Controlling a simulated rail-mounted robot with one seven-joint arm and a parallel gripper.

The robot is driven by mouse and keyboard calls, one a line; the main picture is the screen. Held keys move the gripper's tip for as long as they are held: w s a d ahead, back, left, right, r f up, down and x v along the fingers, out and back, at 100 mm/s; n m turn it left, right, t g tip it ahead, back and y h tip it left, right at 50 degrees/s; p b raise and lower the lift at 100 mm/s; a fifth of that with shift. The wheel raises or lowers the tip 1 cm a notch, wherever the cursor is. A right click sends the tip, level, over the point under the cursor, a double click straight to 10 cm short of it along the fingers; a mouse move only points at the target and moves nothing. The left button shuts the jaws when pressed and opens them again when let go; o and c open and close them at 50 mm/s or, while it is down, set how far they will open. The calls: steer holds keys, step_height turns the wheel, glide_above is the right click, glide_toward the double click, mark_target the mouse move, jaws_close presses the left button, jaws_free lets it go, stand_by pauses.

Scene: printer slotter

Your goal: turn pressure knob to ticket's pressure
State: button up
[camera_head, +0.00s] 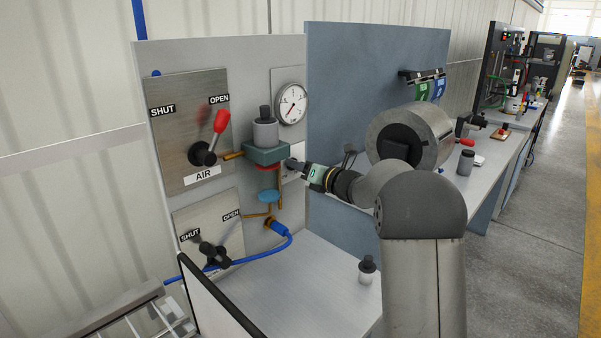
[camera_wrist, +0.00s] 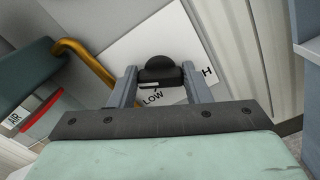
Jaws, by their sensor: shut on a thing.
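In the wrist view a black knob (camera_wrist: 160,68) stands on a white plate (camera_wrist: 120,52) marked LOW, with an H from a second label at the right. My gripper (camera_wrist: 160,82) is shut on this knob, one finger on each side. The LOW label lies just below the knob, between the fingers. In the head view my gripper (camera_head: 297,166) reaches the panel right of the green-grey regulator body, and it hides the knob. The round pressure gauge (camera_head: 290,103) is above; its reading is too small to tell. I cannot make out a readable ticket.
A brass pipe (camera_wrist: 85,58) runs close to the left finger in the wrist view. The red AIR lever (camera_head: 221,121) points up at OPEN. A lower black valve handle (camera_head: 211,253) sits below it. Green (camera_head: 422,91) and blue (camera_head: 438,88) cards hang on the blue-grey panel.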

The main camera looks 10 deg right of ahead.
steer(key=m, duration=0.6)
steer(key=m+p, duration=0.1)
steer(key=m, duration=0.5)
steer(key=m+p, duration=0.1)
steer(key=m, duration=0.5)
steer(key=shift+d+f+m, duration=0.1)
steer(key=shift+f+m, duration=0.2)
steer(key=shift+f+m+p, duration=0.1)
steer(key=shift+m+p, duration=0.2)
steer(key=o, duration=1)
steer(key=b+v, duration=0.3)
steer(key=v, duration=1.4)
steer(key=shift+s+d, duration=0.15)
